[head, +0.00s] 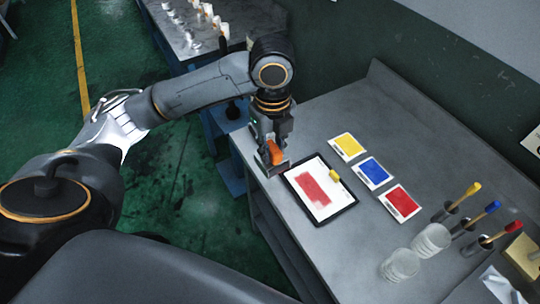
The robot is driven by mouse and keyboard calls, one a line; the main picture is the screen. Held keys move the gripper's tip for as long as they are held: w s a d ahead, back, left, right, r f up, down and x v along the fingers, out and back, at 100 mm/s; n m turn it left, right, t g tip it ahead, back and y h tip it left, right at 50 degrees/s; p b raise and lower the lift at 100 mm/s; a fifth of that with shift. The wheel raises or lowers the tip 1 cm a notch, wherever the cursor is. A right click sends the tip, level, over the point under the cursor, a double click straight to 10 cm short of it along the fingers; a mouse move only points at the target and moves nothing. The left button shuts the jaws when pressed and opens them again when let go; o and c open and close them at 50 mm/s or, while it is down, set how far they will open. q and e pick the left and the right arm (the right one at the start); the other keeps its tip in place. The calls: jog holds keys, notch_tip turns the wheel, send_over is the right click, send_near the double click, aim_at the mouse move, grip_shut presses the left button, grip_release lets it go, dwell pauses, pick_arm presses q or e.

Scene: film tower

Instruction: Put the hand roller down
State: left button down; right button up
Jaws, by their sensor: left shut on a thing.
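My left gripper (272,160) points down over the left edge of the grey workbench. It is shut on the hand roller (274,152), whose orange part shows between the fingers. The roller's lower part is partly hidden by the gripper, and I cannot tell whether it touches the bench. Just right of it lies a black-framed board (347,206) with a white sheet that bears a red painted patch (314,190). My right gripper is not in view.
Yellow (348,145), blue (374,171) and red (403,202) cards lie right of the board. The bench's back is clear.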

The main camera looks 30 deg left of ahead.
pick_arm(q)
jog(key=shift+s+a, duration=0.3)
jog(key=shift+a, duration=0.15)
jog(key=w+a+f+p, duration=0.1)
jog(key=w+f, duration=0.2)
jog(key=w, duration=0.1)
jog(key=w+a+f, duration=0.2)
jog(key=w+f, duration=0.1)
jog(key=w, duration=0.1)
jog(key=w+a+f+p, duration=0.1)
jog(key=w+f, duration=0.3)
jog(key=w, duration=0.1)
jog(key=shift+a+p, duration=0.35)
jog(key=shift+a, duration=0.05)
jog(key=shift+f, duration=1.45)
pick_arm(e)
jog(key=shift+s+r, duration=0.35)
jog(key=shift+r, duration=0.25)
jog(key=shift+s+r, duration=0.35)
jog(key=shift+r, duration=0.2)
pick_arm(q)
jog(key=shift+s, duration=0.1)
jog(key=c, duration=1.1)
grip_release()
jog(key=shift+f, duration=0.15)
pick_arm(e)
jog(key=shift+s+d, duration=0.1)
